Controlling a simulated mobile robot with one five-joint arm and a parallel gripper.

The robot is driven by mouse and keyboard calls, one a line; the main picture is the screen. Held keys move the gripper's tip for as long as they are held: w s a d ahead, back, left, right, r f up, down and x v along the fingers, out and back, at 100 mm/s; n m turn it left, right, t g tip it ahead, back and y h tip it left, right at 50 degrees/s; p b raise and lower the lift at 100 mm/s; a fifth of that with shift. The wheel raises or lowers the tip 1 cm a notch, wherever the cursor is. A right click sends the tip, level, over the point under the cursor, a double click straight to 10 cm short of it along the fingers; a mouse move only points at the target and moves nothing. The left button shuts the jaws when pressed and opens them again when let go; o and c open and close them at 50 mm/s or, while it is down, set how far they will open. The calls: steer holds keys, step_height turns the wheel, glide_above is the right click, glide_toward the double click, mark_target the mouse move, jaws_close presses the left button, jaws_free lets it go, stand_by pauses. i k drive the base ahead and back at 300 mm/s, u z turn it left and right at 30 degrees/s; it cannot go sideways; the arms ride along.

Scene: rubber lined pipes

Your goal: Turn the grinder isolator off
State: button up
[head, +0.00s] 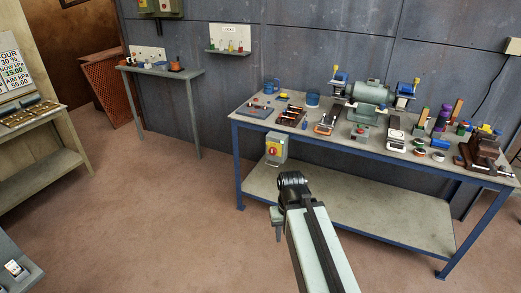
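A grey-green box with a red knob on a yellow plate (273,149), which looks like the grinder isolator, is at the front left of the workbench. Which way its knob points is too small to tell. The bench grinder (369,92) stands on the bench at the back. A small box with a red button (360,132) sits in front of it. My arm reaches up from the bottom of the view. My gripper (278,232) seems to be the small part at the arm's left, below and apart from the isolator box; its fingers are not clear.
The workbench (262,187) has blue legs, a lower shelf and many small tools and tins on top. A narrow side table (190,75) stands at the back left, and a shelf unit (60,150) at the left. The brown floor (150,220) between them is clear.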

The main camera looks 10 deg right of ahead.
mark_target(272, 151)
steer(key=u, duration=0.5)
steer(key=i, duration=1.35)
steer(key=u, duration=0.7)
steer(key=k, duration=0.8)
steer(key=u, duration=0.2)
steer(key=i, duration=0.9)
steer(key=z, duration=0.1)
